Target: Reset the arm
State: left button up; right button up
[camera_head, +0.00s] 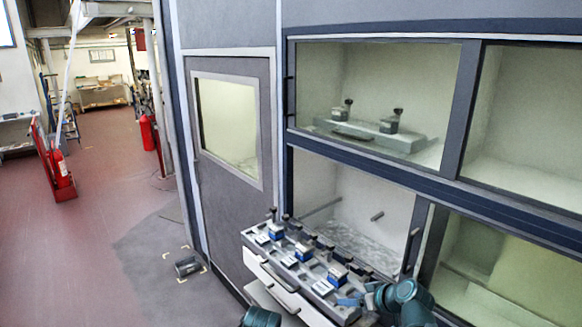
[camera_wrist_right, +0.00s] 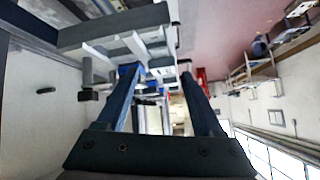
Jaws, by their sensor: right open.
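My right arm (camera_head: 405,302) comes in at the bottom right of the head view. My right gripper (camera_head: 350,299) is at the right end of a grey tray, close to it; whether it touches the tray I cannot tell. In the right wrist view the two blue fingers of the right gripper (camera_wrist_right: 161,76) are spread apart, with nothing clearly held between them. A teal piece of my own body shows at the bottom edge of the head view. My left gripper does not show.
The grey tray (camera_head: 284,262) carries several blue-and-silver fixtures with black knobs, before an open lower bay (camera_head: 345,232). Another tray (camera_head: 370,136) with two fixtures sits behind the upper left window. A dark object (camera_head: 187,266) lies on the floor. The floor at left is largely clear.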

jog(key=s+a+f+m+g+h+b, duration=0.1)
jog(key=s+a+f+m+g+h, duration=0.2)
jog(key=s, duration=0.4)
jog(key=s+a+f+m+g+h, duration=0.1)
jog(key=s+f+g+h, duration=0.1)
jog(key=s+f+g, duration=0.35)
jog(key=s+a+f+n+b, duration=0.1)
jog(key=s+a+f+b, duration=0.1)
jog(key=f+b, duration=0.3)
jog(key=s+a+f+n+h+b, duration=0.1)
jog(key=s+a+f+b, duration=0.1)
jog(key=a+f+b, duration=0.3)
jog(key=s+a+f+n+b, duration=0.1)
jog(key=s+a+f+b, duration=0.1)
jog(key=f+b, duration=0.3)
jog(key=shift+s+a+n, duration=0.3)
jog(key=shift+a+n, duration=0.1)
jog(key=shift+a, duration=0.3)
jog(key=shift+f, duration=0.1)
jog(key=shift+c, duration=0.2)
